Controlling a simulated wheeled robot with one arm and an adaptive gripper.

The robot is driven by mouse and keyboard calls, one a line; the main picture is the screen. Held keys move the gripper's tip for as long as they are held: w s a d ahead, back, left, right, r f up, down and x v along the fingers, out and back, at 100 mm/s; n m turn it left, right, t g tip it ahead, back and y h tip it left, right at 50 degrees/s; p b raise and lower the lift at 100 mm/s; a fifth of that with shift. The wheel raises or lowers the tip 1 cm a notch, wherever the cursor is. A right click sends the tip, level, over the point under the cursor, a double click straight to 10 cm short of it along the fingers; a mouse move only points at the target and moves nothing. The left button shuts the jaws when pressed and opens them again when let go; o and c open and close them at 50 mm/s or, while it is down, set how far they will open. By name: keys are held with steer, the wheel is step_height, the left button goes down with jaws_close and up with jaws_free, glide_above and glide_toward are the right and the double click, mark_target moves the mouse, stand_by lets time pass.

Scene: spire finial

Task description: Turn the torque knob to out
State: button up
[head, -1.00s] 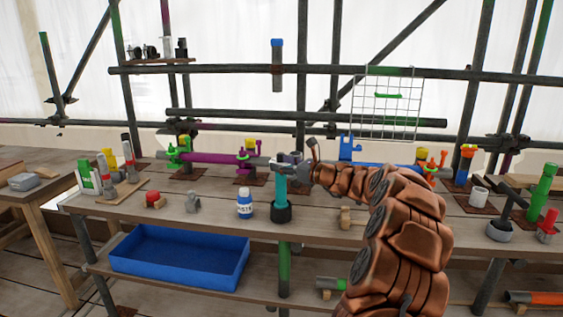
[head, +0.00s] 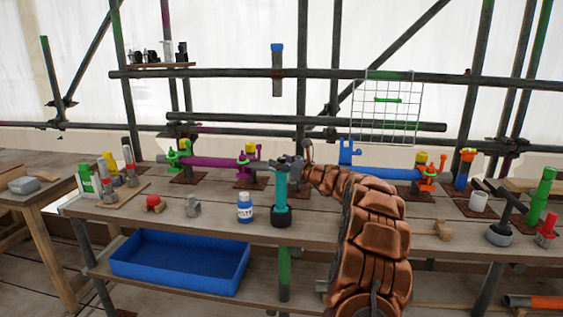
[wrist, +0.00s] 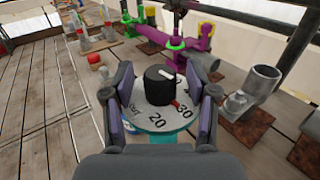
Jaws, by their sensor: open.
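The torque knob (wrist: 160,84) is a black cylinder with a white line on top, in the wrist view. It stands on a pale round dial (wrist: 157,118) marked 20 and 30, with a further small mark at the left that I cannot read surely. A red mark shows at the knob's base near 30. The dial tops a teal post (head: 280,186) in a black base on the bench. My gripper (wrist: 160,70) is open, with one finger on each side of the knob and gaps between. In the head view my gripper (head: 287,163) is over the post's top and hides the knob.
A white and blue bottle (head: 245,208) stands just left of the post. A grey fitting (head: 193,207) and a red-topped piece (head: 153,203) lie farther left. Purple (head: 210,162) and blue (head: 385,173) tubes run along the bench's back. A blue tray (head: 180,262) sits below.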

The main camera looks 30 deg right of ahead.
steer(key=shift+w, duration=0.1)
steer(key=shift+c, duration=0.4)
jaws_close()
steer(key=shift+a+f+h+b, duration=0.1)
steer(key=shift+f+h+b, duration=0.15)
steer(key=shift+b, duration=0.25)
